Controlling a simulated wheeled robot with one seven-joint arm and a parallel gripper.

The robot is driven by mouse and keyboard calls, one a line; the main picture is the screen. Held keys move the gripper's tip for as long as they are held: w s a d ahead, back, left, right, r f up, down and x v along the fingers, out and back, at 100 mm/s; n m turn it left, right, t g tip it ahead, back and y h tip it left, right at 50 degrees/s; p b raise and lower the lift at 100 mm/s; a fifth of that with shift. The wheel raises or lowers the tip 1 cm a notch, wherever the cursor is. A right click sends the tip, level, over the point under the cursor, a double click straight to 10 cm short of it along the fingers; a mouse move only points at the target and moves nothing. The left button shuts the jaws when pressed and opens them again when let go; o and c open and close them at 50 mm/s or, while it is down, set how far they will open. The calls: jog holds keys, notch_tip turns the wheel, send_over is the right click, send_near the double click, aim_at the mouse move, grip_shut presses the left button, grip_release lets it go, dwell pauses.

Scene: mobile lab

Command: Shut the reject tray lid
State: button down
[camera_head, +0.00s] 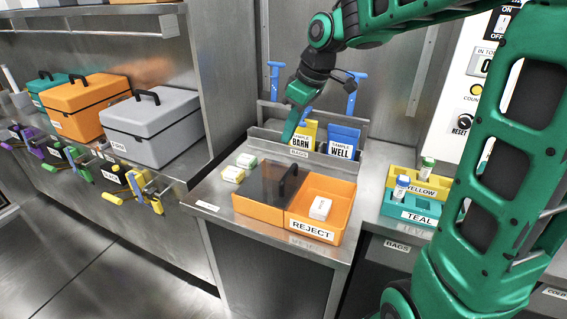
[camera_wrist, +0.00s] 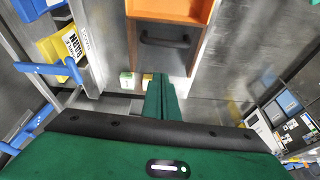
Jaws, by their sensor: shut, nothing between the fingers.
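The orange reject tray (camera_head: 312,230) stands on the steel counter. In the wrist view the lid's handle (camera_wrist: 165,41) and the tray's orange edge (camera_wrist: 170,8) show ahead of my fingers. My gripper (camera_head: 289,136) is shut and empty, pointing down behind the tray, apart from the lid. Its green fingers (camera_wrist: 162,82) are together in the wrist view.
Two small boxes (camera_head: 240,168) lie left of the tray. Yellow and blue sample bags (camera_head: 342,140) stand in a rack behind it. Yellow and teal vial racks (camera_head: 410,205) are at the right. Grey and orange cases (camera_head: 152,125) stand on the left bench.

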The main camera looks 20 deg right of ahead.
send_over(272, 179)
jog(key=shift+n, duration=0.4)
notch_tip(272, 179, down, 10)
jog(key=shift+r, duration=0.25)
jog(key=shift+s+d, duration=0.95)
jog(key=shift+d, duration=0.1)
jog(key=shift+s+d+f, duration=0.2)
jog(key=shift+s+d, duration=0.25)
jog(key=shift+d, duration=0.05)
